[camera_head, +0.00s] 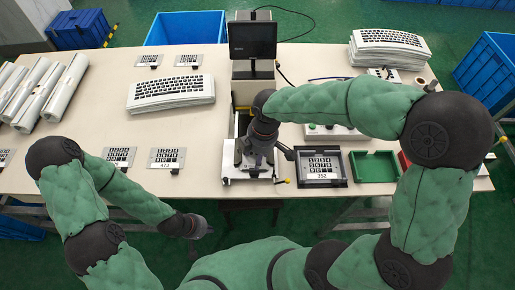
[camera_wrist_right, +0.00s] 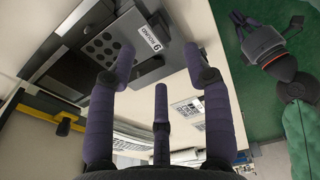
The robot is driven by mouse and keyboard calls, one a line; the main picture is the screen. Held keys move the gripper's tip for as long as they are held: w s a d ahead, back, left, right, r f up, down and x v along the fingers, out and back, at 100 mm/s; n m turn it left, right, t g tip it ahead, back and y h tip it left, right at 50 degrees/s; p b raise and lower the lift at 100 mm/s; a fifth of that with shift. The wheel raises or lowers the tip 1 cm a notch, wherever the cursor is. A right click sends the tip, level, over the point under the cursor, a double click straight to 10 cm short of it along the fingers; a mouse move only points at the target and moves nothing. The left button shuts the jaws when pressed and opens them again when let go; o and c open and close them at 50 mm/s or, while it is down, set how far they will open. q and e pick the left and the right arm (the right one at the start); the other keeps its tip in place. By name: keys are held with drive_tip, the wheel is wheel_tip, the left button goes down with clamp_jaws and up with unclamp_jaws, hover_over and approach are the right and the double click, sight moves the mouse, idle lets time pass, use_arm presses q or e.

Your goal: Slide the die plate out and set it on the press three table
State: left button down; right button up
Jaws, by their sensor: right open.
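In the right wrist view, a grey plate with rows of dark round holes (camera_wrist_right: 101,47) and a white label (camera_wrist_right: 148,34) sits in the press. I cannot tell whether it is the die plate or part of the press. In the head view my arm mostly hides the press (camera_head: 236,168). My right gripper (camera_head: 262,167) is above the press bed. Its fingers (camera_wrist_right: 160,66) are spread and empty, just off the press front in the wrist view. My left gripper (camera_head: 206,229) is off the table's front edge, over the floor; its fingers are too small to read.
A plate marked 352 (camera_head: 319,165) lies in a black frame right of the press, beside an empty green tray (camera_head: 375,167). A plate marked 473 (camera_head: 167,158) lies to the left. A monitor (camera_head: 252,40), keyboard stacks (camera_head: 171,92) and white rolls (camera_head: 50,90) stand behind.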

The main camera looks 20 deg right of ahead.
sight(254, 155)
drive_tip(key=f, duration=0.2)
drive_tip(key=f+b, duration=0.1)
drive_tip(key=f, duration=0.2)
drive_tip(key=a+f+b, duration=0.1)
drive_tip(key=f, duration=0.2)
drive_tip(key=shift+w, duration=0.25)
clamp_jaws()
